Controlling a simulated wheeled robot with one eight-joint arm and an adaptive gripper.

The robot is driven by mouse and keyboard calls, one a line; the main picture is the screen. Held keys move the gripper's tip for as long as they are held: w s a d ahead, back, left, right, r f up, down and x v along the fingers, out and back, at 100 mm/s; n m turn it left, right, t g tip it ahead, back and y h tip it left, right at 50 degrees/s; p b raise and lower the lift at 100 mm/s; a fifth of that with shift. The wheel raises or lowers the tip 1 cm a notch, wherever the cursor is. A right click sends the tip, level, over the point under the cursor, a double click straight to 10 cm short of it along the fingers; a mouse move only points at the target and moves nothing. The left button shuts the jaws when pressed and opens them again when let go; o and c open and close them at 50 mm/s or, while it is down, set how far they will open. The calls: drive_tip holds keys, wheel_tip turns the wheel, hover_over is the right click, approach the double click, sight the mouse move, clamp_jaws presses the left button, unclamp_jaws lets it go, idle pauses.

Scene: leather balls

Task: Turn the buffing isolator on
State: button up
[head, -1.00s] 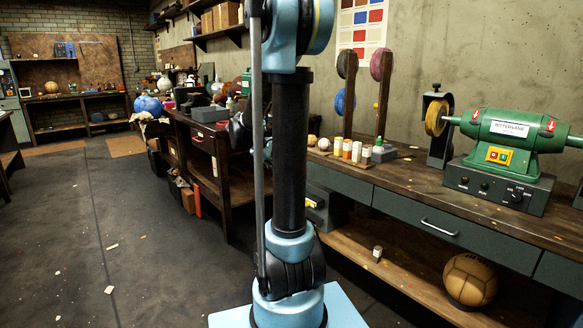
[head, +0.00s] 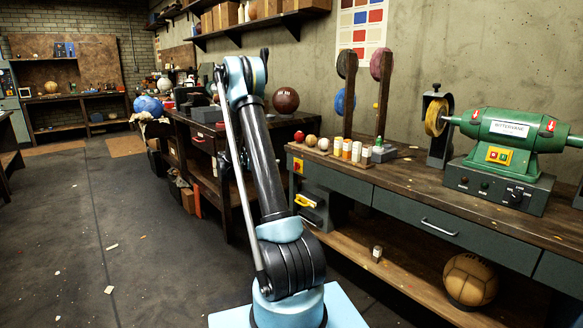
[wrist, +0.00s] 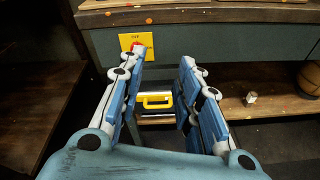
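My gripper (wrist: 162,58) is open and empty in the wrist view, its blue finger pads apart. It points at the bench front. A yellow plate with a small red part (wrist: 136,42) is on the bench front, behind the left fingertip; it also shows in the head view (head: 298,167). A yellow handle (wrist: 155,101) shows between the fingers, on a grey box (head: 313,214) below the bench top. I cannot tell which of these is the isolator, or its switch position. The green buffing machine (head: 508,136) stands on the bench at right.
The wooden bench (head: 430,190) has grey drawers and a lower shelf holding a tan ball (head: 470,279). Small bottles (head: 347,149) and balls stand on its left end. A second bench (head: 205,135) is farther back. The floor (head: 150,250) at left is mostly clear.

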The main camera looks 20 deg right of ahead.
sight(296, 166)
drive_tip(key=w+a+f+n+t+h, duration=0.1)
drive_tip(key=w+f+n+h, duration=0.15)
drive_tip(key=w+f, duration=0.4)
drive_tip(key=shift+n, duration=0.45)
drive_tip(key=x, duration=1.7)
drive_tip(key=shift+s+f, duration=0.3)
drive_tip(key=shift+s, duration=0.05)
drive_tip(key=shift+c, duration=0.6)
clamp_jaws()
